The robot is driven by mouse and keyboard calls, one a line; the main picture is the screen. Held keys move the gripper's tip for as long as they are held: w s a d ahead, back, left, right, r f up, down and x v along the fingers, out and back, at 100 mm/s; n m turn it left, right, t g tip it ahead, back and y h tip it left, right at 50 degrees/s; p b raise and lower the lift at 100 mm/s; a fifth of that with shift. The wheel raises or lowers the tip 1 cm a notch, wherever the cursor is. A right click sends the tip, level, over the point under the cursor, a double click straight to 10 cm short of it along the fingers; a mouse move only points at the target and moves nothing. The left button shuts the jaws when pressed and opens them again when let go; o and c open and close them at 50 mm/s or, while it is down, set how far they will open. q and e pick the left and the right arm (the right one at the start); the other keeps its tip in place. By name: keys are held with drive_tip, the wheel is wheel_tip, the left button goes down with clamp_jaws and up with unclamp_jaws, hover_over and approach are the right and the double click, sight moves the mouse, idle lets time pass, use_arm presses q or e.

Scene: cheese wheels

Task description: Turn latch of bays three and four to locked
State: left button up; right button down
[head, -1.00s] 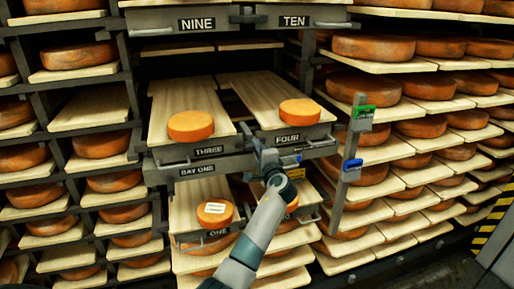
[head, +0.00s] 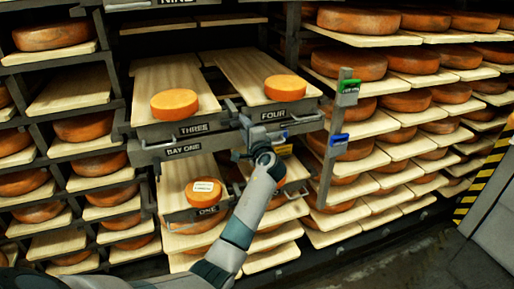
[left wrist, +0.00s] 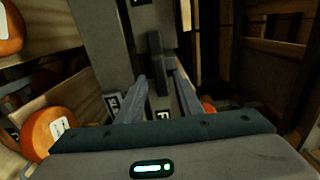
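The latch of bays three and four appears as a short grey bar (head: 245,124) on the rack front, between the drawers labelled THREE (head: 193,129) and FOUR (head: 285,115). In the left wrist view a dark upright bar (left wrist: 156,62) stands ahead of my fingers. My left gripper (head: 250,154) is just below the latch in the head view. In the left wrist view its two fingers (left wrist: 161,88) are apart, with the bar's lower end between or just beyond them; I cannot tell whether they touch it. My right gripper is not in view.
Orange cheese wheels sit on drawers three (head: 174,104) and four (head: 285,87). A labelled wheel (head: 203,191) sits below on drawer one. A post with a green tag (head: 347,91) and a blue tag (head: 338,139) stands to the right. Open floor (head: 400,250) lies at lower right.

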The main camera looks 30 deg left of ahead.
use_arm(q)
drive_tip(key=b+v, duration=0.5)
drive_tip(key=v, duration=1.1)
drive_tip(key=shift+a, duration=0.1)
